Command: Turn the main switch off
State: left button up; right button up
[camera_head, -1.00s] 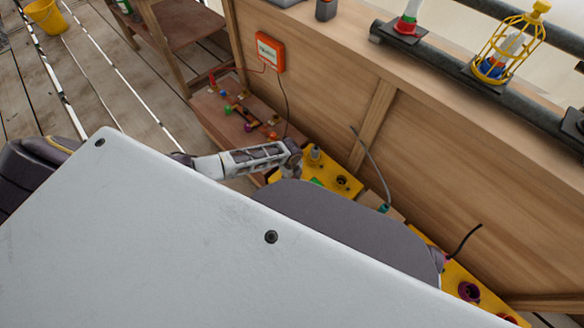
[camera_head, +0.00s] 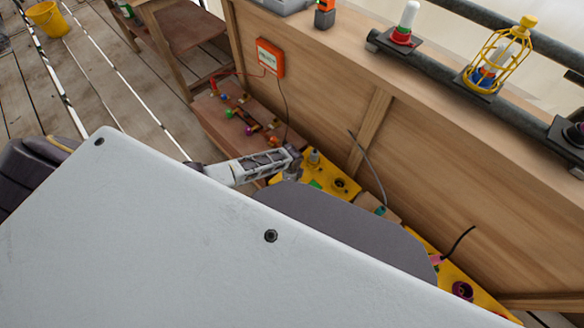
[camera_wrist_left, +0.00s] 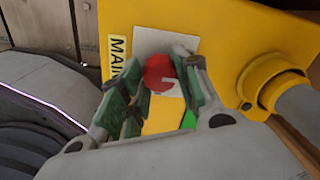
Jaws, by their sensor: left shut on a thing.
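The main switch shows in the left wrist view as a red knob (camera_wrist_left: 159,73) on a pale plate (camera_wrist_left: 165,43), beside a yellow label reading "MAI…" (camera_wrist_left: 118,54). It sits on a yellow panel (camera_wrist_left: 225,30). My left gripper (camera_wrist_left: 160,80) has its green-padded fingers on either side of the red knob and is shut on it. In the head view the yellow panel (camera_head: 345,187) lies low beside the wooden wall; my own arm and body hide the switch there. My right gripper is not in view.
A grey plug or pipe in a yellow socket (camera_wrist_left: 285,92) stands close to the right of the fingers. In the head view, a brown board with coloured knobs (camera_head: 235,120), an orange box (camera_head: 270,57) and loose cables (camera_head: 370,165) are near the arm.

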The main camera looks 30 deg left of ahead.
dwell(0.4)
pick_arm(q)
jog(key=o, duration=1)
jog(key=shift+r, duration=0.25)
jog(key=shift+s+r, duration=0.15)
jog(key=shift+r, duration=2.75)
jog(key=shift+s+r, duration=0.15)
jog(key=shift+r, duration=2.7)
jog(key=shift+n, duration=0.4)
